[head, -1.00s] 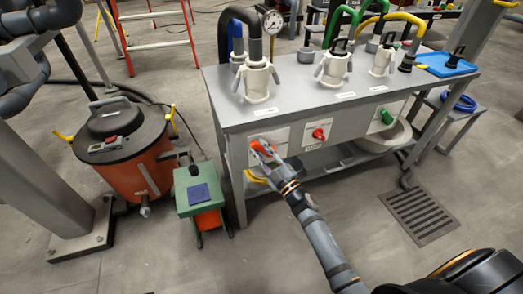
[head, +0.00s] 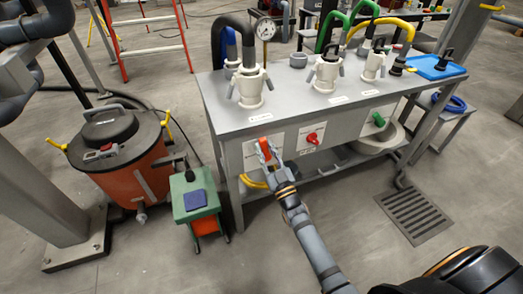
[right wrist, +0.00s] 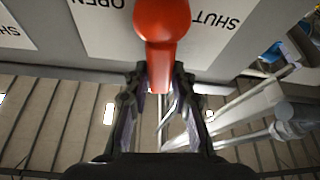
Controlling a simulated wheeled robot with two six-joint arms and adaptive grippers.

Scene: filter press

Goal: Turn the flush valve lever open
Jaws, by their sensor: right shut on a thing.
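The red-orange flush valve lever (head: 264,145) is on the front panel of the grey bench, at the left end. My right gripper (head: 272,162) reaches it from the front and is shut on it. In the right wrist view the lever (right wrist: 161,25) comes down between the two fingertips (right wrist: 159,78), roughly in line with the gripper. A white label (right wrist: 205,30) behind it reads OPEN on one side and SHUT on the other, upside down in that view. My left gripper is not in view.
A red lever (head: 313,137) and a green lever (head: 379,119) sit farther right on the panel. A green-topped box (head: 194,196) and an orange drum (head: 122,160) stand to the left. Floor in front is clear.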

